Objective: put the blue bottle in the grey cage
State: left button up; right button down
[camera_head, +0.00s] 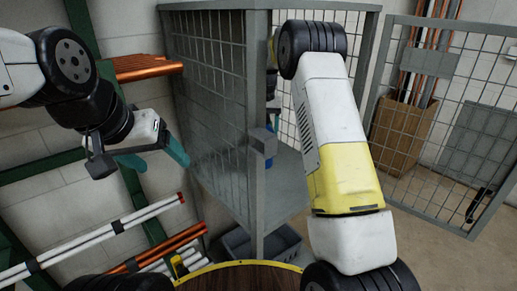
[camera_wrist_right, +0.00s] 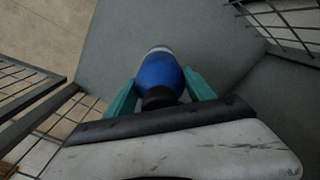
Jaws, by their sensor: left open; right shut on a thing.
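The grey cage (camera_head: 257,100) stands in the middle of the head view, with mesh walls and its mesh door (camera_head: 440,120) swung open at the right. My right arm reaches in through the opening. In the right wrist view the blue bottle (camera_wrist_right: 158,72) sits between the teal fingers of my right gripper (camera_wrist_right: 160,82), which is shut on it. The bottle is over the cage's grey floor panel; I cannot tell whether it touches. In the head view the cage post and my arm mostly hide bottle and gripper. My left gripper (camera_head: 154,158) is open and empty, left of the cage.
Copper pipes (camera_head: 145,68) and white pipes (camera_head: 90,240) lie on green racks at the left. A dark grey crate (camera_head: 262,243) is on the floor by the cage's foot. A cardboard box (camera_head: 402,130) with long pipes stands behind the open door. Cage posts and mesh closely flank my right arm.

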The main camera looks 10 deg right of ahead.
jog(key=shift+f, duration=3.4)
jog(key=shift+c, duration=1.9)
grip_release()
notch_tip(320, 180, up, 8)
jog(key=shift+f, duration=0.15)
